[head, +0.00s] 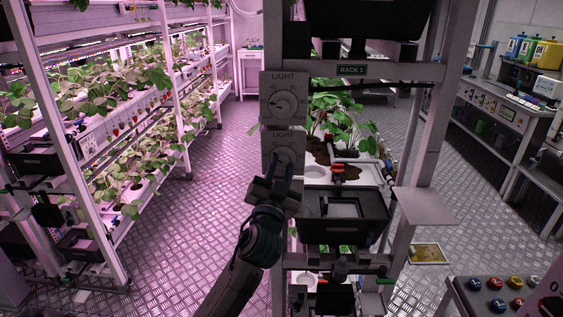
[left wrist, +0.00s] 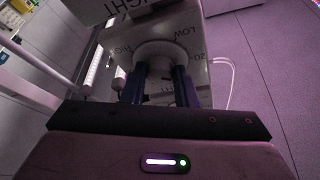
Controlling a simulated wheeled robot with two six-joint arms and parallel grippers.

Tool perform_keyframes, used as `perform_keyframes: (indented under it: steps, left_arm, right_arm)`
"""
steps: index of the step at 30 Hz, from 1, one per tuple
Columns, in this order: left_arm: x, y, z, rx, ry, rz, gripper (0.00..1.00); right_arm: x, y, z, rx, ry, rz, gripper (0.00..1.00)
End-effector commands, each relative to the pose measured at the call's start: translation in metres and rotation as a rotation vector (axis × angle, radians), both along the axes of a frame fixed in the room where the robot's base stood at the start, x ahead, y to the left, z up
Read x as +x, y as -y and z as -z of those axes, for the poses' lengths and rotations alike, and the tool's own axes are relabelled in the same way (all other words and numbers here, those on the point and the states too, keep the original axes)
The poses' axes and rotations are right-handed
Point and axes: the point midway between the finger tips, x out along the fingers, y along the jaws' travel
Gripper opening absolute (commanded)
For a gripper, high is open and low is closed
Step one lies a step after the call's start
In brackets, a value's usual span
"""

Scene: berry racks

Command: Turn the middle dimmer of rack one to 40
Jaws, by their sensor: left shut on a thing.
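Rack one carries its sign "RACK 1" (head: 351,69) on the upper crossbar. On its left post is an upper LIGHT dimmer (head: 283,103) with a round, marked dial. Below it is a second LIGHT dimmer (head: 270,142), the middle one as far as I can tell. My left gripper (head: 284,166) is shut on this second dimmer's knob. In the left wrist view the two dark fingers (left wrist: 159,88) stand either side of the pale round knob (left wrist: 158,53). The word LOW is readable on its plate; the pointer and exact setting are hidden. My right gripper is not in view.
Strawberry plants and white trays fill the rack behind the post, with a black bin (head: 342,220) just right of my gripper. Another plant rack (head: 170,100) stands at the left. A button console (head: 505,295) is at the lower right. The metal floor between the racks is clear.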

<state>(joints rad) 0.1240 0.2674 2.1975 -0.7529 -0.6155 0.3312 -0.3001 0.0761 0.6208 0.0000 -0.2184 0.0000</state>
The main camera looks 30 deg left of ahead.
Motion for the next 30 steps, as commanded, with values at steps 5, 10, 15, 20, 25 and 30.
perform_keyframes:
  steps: [5, 10, 15, 20, 25, 30]
  left_arm:
    - [-0.001, -0.002, -0.006, 0.137, -0.088, 0.0, 0.04]
    - [-0.001, -0.003, -0.006, 0.249, -0.158, 0.0, 0.04]
    - [-0.002, -0.003, -0.006, 0.336, -0.21, 0.0, 0.04]
    - [-0.002, -0.003, -0.005, 0.39, -0.243, 0.0, 0.04]
    - [-0.002, -0.004, -0.004, 0.421, -0.26, -0.001, 0.04]
    - [-0.002, -0.004, -0.003, 0.431, -0.267, 0.0, 0.04]
  right_arm:
    - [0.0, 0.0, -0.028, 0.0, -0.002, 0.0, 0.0]
    - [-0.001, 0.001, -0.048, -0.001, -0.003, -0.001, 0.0]
    - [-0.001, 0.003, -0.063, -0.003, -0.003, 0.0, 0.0]
    - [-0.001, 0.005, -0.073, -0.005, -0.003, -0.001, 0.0]
    - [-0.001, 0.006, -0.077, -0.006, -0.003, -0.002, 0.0]
    - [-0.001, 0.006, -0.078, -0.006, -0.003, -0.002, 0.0]
